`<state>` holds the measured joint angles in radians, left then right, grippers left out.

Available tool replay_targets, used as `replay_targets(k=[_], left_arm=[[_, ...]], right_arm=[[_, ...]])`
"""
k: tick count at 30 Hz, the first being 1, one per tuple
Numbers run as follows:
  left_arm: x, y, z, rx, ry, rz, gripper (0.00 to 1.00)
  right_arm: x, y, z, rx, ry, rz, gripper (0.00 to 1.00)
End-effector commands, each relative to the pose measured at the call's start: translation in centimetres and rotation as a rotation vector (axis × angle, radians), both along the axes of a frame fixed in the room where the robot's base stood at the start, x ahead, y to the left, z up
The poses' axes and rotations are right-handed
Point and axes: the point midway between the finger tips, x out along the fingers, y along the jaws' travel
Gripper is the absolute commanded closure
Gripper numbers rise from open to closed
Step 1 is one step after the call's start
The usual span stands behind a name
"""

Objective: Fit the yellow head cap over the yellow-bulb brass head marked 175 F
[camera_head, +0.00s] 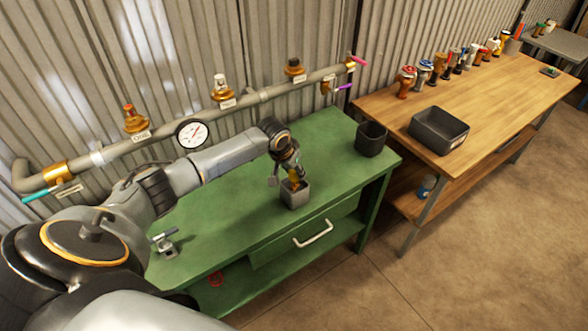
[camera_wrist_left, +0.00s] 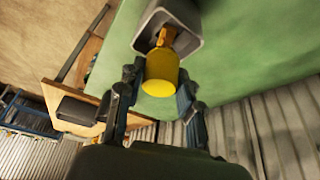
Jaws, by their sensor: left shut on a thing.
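My left gripper (camera_head: 291,166) is over the green bench, just above a small grey square holder (camera_head: 295,199). In the left wrist view its fingers (camera_wrist_left: 157,92) are shut on a yellow cap (camera_wrist_left: 161,78). A brass-coloured piece (camera_wrist_left: 166,38) shows between the cap and the inside of the grey holder (camera_wrist_left: 146,40). I cannot tell whether the cap is around this piece or only in front of it. No yellow bulb and no 175 F mark can be read. My right gripper is not in view.
The green bench (camera_head: 235,205) is mostly clear. A dark cup (camera_head: 371,139) stands at its right end. A wooden table (camera_head: 480,100) holds a dark bin (camera_head: 438,130) and several small fittings.

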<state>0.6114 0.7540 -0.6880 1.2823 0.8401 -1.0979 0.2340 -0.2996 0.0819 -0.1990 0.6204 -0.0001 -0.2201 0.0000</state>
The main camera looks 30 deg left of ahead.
Motion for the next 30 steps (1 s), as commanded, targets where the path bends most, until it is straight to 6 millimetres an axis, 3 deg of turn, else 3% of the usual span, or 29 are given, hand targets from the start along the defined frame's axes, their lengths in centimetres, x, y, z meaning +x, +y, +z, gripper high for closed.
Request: replay_targets(k=[30], left_arm=[[0.0, 0.0, -1.7, 0.000, 0.000, -0.001, 0.75]], right_arm=[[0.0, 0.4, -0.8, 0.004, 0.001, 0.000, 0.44]])
